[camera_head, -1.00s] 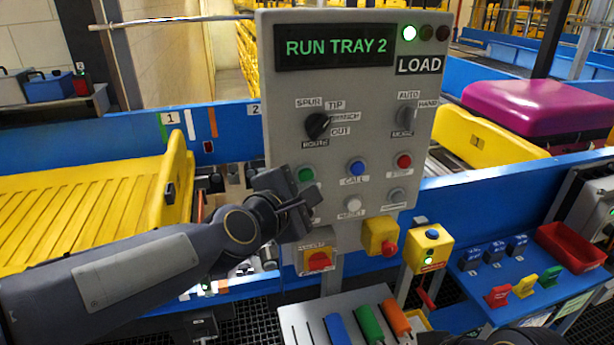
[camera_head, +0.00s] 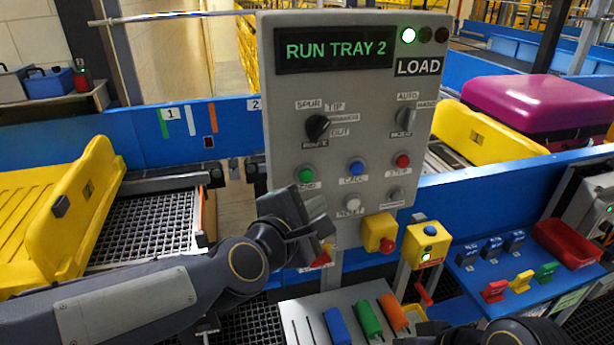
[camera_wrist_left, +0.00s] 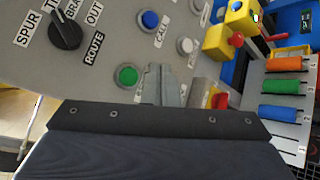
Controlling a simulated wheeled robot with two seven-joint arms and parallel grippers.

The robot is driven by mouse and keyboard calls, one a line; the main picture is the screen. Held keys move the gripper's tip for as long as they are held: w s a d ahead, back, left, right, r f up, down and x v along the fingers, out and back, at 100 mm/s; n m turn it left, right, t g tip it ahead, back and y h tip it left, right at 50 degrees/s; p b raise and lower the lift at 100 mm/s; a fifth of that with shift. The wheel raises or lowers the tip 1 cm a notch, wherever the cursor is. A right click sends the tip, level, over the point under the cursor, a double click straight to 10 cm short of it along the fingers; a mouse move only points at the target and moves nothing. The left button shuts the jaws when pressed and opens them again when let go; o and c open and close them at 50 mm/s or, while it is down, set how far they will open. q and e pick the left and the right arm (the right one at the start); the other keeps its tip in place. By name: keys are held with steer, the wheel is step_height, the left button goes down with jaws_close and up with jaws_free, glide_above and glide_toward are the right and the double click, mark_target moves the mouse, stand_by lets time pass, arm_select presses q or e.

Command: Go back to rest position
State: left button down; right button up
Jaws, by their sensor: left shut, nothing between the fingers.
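My left gripper (camera_head: 318,222) is in front of the lower left part of the grey control panel (camera_head: 365,110), below the green button (camera_head: 306,175). Its fingers are shut with nothing between them. In the left wrist view the closed fingertips (camera_wrist_left: 160,84) show beside the green button (camera_wrist_left: 127,76); I cannot tell how far they are from the panel. My right gripper is not in view; only dark parts of my own body show at the bottom right.
A yellow tray (camera_head: 92,200) is on the conveyor at left, with bare grid (camera_head: 150,228) beside it. A magenta suitcase (camera_head: 535,100) is at right. Blue, green and orange handles lie below the panel. A yellow box (camera_head: 428,245) and red bin (camera_head: 568,243) stand right.

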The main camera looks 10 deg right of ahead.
arm_select(q)
steer(key=s+a+f+m+g+y, duration=0.25)
steer(key=a+m, duration=0.35)
steer(key=a, duration=1.1)
steer(key=s+a+f+m+g+y, duration=0.3)
steer(key=s+a+f+m, duration=0.5)
steer(key=s+a+f, duration=0.5)
steer(key=s+a+y, duration=0.1)
steer(key=s+a, duration=0.1)
steer(key=s, duration=0.2)
steer(key=shift+s+a+f, duration=0.15)
steer(key=shift+s+a, duration=0.1)
steer(key=shift+a, duration=0.05)
